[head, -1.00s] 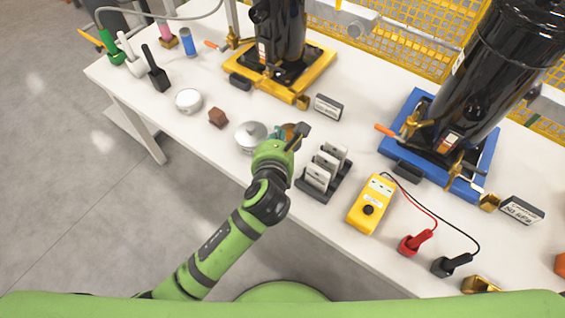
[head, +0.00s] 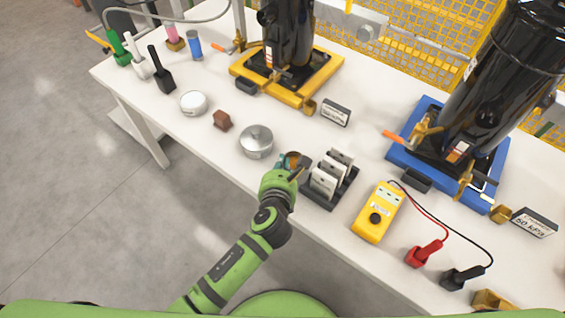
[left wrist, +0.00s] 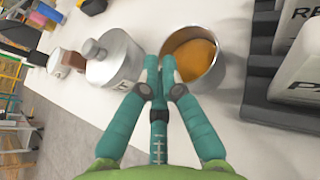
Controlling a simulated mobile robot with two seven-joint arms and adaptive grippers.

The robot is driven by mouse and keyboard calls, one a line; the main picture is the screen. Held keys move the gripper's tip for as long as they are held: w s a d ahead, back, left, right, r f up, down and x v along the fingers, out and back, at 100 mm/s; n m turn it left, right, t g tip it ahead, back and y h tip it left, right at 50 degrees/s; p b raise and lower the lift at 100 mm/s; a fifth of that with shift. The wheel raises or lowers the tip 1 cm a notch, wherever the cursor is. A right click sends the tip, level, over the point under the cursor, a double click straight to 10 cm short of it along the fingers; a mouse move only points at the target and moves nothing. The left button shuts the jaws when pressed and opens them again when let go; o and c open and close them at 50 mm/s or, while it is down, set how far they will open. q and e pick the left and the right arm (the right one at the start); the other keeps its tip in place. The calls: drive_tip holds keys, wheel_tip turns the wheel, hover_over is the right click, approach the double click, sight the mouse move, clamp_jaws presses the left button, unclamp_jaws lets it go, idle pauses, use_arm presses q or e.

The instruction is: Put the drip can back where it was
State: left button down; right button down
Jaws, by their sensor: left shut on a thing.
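The drip can is a small open metal cup with amber liquid inside; it shows in the left wrist view (left wrist: 207,80) and, partly hidden, in the head view (head: 303,160). My left gripper (left wrist: 160,68) is shut on the can's near-left wall, and it also shows in the head view (head: 287,166). The can is upright or nearly so, between a silver lidded pot (head: 256,142) and a dark rack (head: 321,197). I cannot tell whether its base touches the table. My right gripper is not in view.
The rack holds several pale labelled blocks (head: 323,180) close right of the can. A yellow meter (head: 377,213) lies farther right. A brown block (head: 222,120) and a white round tin (head: 193,103) stand left of the pot. White table (head: 290,120) is bare behind the can.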

use_arm(q)
drive_tip(key=shift+f, duration=0.1)
drive_tip(key=c, duration=1.4)
unclamp_jaws()
drive_tip(key=p+v, duration=0.1)
drive_tip(key=v, duration=1.1)
